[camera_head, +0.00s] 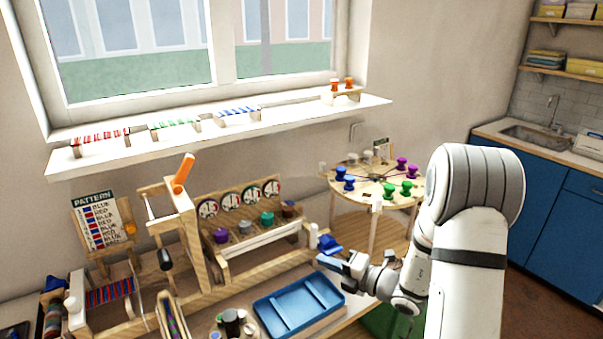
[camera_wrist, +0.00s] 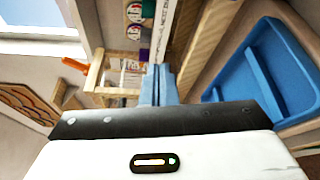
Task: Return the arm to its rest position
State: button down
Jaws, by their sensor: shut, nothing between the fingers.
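My gripper (camera_head: 322,260) is at the lower middle right of the head view, at the end of my white arm, just beyond the right back corner of the blue tray (camera_head: 264,307). In the wrist view my gripper's two blue fingers (camera_wrist: 157,84) lie side by side, shut, with nothing seen between them. The arm is bent and reaches to the left from the right side of the head view. The tray also shows at the right of the wrist view (camera_wrist: 262,72). I cannot tell the gripper's exact height above the bench.
A wooden rack with round dials (camera_head: 255,200) stands behind the tray. A wooden frame with an orange handle (camera_head: 184,174) rises to its left. A round table (camera_head: 350,190) with coloured spools stands behind my arm. Blue cabinets (camera_head: 550,200) stand at the far right.

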jog(key=s+a+r+n+g+h, duration=0.1)
jog(key=s+a+r+n+g, duration=0.15)
jog(key=s+n, duration=0.3)
jog(key=s+a+r+n+g, duration=0.1)
jog(key=s+a+n+g, duration=0.1)
jog(key=s+n+g, duration=0.4)
jog(key=s+a+r+n+g+h, duration=0.15)
jog(key=s+n, duration=0.25)
jog(key=n, duration=0.4)
jog(key=s+d+r+n+t+h, duration=0.1)
jog(key=s+d+n+h, duration=0.4)
jog(key=n, duration=0.6)
jog(key=s+d+r+n+t+h, duration=0.1)
jog(key=s+d+r+n+h, duration=0.2)
jog(key=d+n+h, duration=0.3)
jog(key=s+n, duration=0.1)
jog(key=n, duration=0.3)
jog(key=shift+s+r+n, duration=0.35)
jog(key=shift+r, duration=0.05)
